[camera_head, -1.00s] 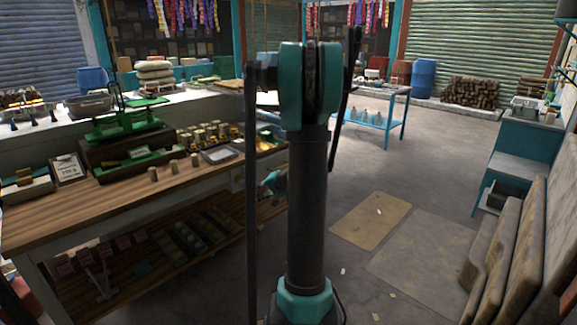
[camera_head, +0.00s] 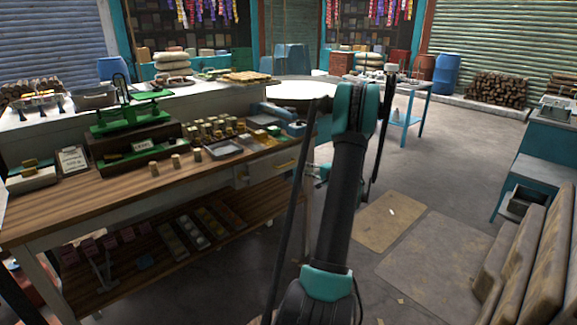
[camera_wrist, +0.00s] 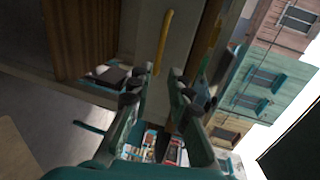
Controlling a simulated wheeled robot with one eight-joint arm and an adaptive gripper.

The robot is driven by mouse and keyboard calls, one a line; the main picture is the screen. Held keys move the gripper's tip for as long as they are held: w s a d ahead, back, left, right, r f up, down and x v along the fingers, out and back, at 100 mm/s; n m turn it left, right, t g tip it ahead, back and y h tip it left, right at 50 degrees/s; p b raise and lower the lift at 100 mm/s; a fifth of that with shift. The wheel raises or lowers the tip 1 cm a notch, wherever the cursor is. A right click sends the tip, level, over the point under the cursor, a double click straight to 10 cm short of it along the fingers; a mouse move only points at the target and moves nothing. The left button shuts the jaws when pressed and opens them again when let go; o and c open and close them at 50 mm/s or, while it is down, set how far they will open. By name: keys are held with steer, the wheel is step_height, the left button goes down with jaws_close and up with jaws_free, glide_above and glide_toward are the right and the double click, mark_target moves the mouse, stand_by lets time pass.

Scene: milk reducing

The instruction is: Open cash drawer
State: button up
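The cash drawer (camera_head: 246,176) is a pale front under the right end of the wooden counter, with a yellow bar handle (camera_head: 286,163). It looks shut. In the wrist view the handle (camera_wrist: 163,42) stands upright on the pale drawer front (camera_wrist: 180,25), ahead of my gripper (camera_wrist: 160,88). The fingers are spread apart with nothing between them, and the handle lies beyond their tips, not visibly touched. In the head view my gripper (camera_head: 322,174) shows only in part to the right of the drawer, the rest hidden behind my arm.
The wooden counter (camera_head: 110,195) carries a green scale (camera_head: 130,115), weights and small goods. A lower shelf (camera_head: 150,265) holds several boxes. Open floor (camera_head: 400,170) lies right of the counter. Stacked slabs (camera_head: 530,260) stand at the right edge.

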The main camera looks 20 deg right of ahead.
mark_target(288, 164)
steer(key=x, duration=1.3)
jaws_close()
